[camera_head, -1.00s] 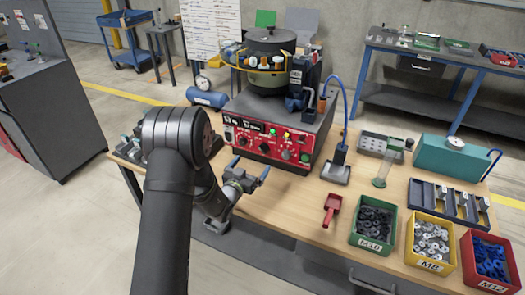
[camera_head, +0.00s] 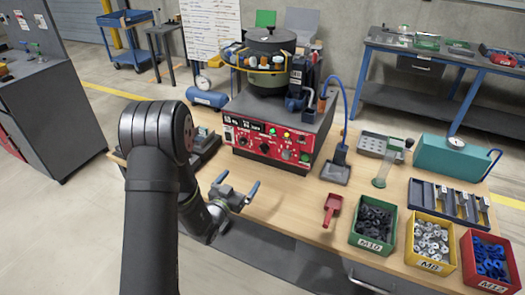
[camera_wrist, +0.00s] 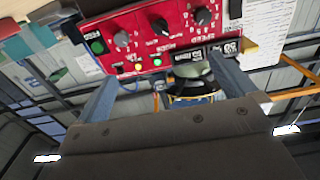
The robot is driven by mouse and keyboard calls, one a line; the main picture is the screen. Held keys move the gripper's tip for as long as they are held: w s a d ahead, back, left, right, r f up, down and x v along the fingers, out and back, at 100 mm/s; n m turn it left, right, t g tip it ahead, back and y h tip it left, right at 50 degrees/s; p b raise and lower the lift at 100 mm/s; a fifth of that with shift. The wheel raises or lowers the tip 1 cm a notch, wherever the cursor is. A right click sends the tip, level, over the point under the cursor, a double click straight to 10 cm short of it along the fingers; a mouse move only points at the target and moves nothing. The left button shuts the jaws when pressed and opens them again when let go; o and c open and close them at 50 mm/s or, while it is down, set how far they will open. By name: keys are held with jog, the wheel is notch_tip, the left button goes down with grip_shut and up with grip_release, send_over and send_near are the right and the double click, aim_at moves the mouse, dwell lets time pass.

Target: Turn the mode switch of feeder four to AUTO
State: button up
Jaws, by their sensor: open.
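The feeder has a red control panel (camera_head: 265,143) on the front of its grey base. In the wrist view the panel (camera_wrist: 150,55) appears upside down, with a black middle knob (camera_wrist: 160,26), grey-black knobs at left (camera_wrist: 121,39) and right (camera_wrist: 204,16), and a green button (camera_wrist: 97,46). Small lamps are lit, one of them green. The lettering is too small to tell which knob is the mode switch or its setting. My gripper (camera_head: 238,184) is open and empty, in front of the panel and apart from it. Its fingers also show in the wrist view (camera_wrist: 163,68).
The bowl (camera_head: 268,75) stands on the feeder base. A blue hose stand (camera_head: 338,165) is to its right. A red scoop (camera_head: 332,208) and green, yellow and red bins (camera_head: 373,240) lie farther right. The table between gripper and panel is clear.

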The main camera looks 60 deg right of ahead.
jog(key=shift+a, duration=0.85)
